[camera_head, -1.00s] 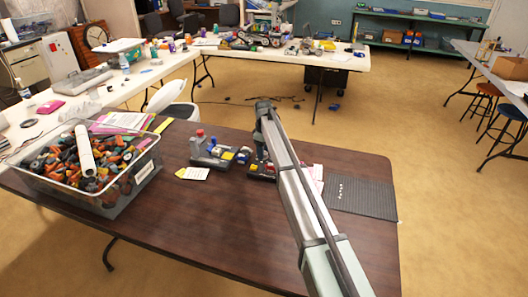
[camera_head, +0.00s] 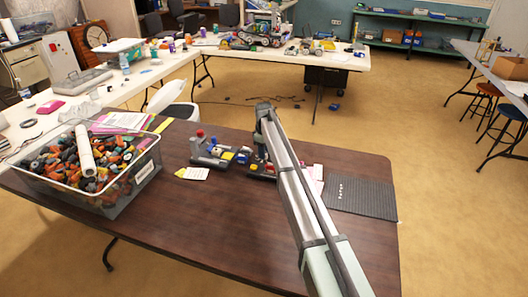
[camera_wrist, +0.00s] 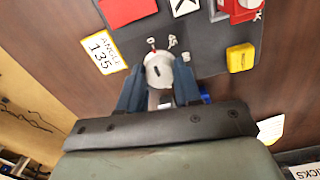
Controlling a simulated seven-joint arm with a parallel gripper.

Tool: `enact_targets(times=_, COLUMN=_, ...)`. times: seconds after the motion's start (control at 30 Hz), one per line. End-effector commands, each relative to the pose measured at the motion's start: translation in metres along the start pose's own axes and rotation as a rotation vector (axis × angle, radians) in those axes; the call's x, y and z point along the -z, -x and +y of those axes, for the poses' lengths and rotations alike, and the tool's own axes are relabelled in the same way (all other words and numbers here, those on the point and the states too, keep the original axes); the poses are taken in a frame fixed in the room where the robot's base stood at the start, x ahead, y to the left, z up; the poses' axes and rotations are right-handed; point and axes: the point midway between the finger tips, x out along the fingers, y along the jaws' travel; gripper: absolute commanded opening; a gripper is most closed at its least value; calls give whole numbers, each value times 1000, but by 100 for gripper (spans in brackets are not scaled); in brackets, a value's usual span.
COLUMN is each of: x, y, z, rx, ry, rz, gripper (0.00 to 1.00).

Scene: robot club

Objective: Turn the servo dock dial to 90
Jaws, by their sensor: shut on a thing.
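In the wrist view the dial (camera_wrist: 159,70) is a pale grey round knob with a dark slot, on a dark grey dock panel (camera_wrist: 205,52). A small red mark shows at its upper edge, near small white markings too blurred to read surely. My gripper (camera_wrist: 159,76) has its two blue-grey fingers on either side of the dial, shut on it. A yellow-edged card (camera_wrist: 101,51) beside the panel reads "ANGLE 135". In the head view the dock (camera_head: 212,157) stands on the brown table, and my arm hides the dial and fingertips.
On the panel are a yellow block (camera_wrist: 240,57) and a red block (camera_wrist: 240,8). A clear bin of coloured parts (camera_head: 125,188) stands on the table's left. A dark ribbed mat (camera_head: 360,198) lies at the right. The table's front middle is clear.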

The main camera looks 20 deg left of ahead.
Motion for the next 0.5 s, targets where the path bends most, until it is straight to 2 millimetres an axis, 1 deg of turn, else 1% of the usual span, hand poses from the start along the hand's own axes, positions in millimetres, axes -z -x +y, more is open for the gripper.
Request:
enact_targets(times=0.27, x=0, y=0, z=0, rx=0, ry=-25, rz=-1, gripper=3)
enact_targets(times=0.5, x=0, y=0, z=0, rx=0, ry=-144, rz=-3, gripper=3)
